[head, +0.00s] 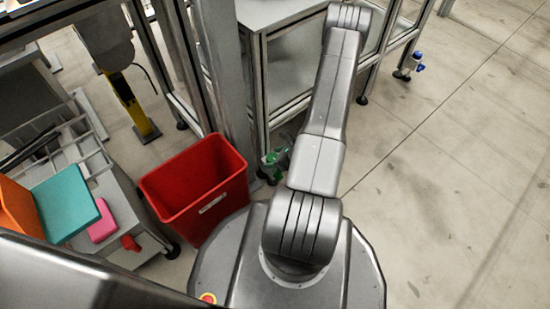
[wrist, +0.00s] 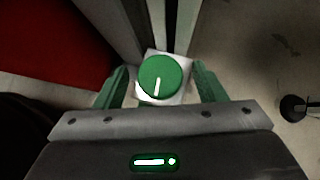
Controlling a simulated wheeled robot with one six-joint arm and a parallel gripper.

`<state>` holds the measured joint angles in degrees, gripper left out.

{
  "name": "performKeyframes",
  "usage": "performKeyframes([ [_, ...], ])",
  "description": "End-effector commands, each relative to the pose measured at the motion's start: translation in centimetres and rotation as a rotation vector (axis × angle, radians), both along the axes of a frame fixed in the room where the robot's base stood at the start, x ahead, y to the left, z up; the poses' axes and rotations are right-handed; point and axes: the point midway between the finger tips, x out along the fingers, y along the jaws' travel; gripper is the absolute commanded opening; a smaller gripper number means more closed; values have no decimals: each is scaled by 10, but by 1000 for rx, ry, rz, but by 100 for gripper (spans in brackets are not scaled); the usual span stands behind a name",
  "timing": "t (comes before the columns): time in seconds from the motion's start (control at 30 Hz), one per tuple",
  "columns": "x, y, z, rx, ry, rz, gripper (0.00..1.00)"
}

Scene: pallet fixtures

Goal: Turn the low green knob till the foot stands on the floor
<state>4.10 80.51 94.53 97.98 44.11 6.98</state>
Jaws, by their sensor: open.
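My gripper (wrist: 160,88) is open, with one green finger on each side of the knob and a gap to each. In the head view a bit of green (head: 272,160) shows low beside the post, partly hidden by my arm; I cannot tell knob from finger there. The foot under the knob is not visible, so its contact with the floor cannot be told.
A red bin (head: 196,188) stands close to the left of the knob. A metal post (head: 222,70) rises behind it. Another foot with a blue knob (head: 418,68) is at the upper right. A trolley (head: 118,190) stands at the left. The floor at right is clear.

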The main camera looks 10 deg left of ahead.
Motion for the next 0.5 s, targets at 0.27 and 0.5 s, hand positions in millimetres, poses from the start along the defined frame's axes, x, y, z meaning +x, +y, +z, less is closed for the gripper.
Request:
performKeyframes([
  [0.27, 0, 0, 0, 0, 0, 0, 42],
  [0.5, 0, 0, 0, 0, 0, -1, 19],
])
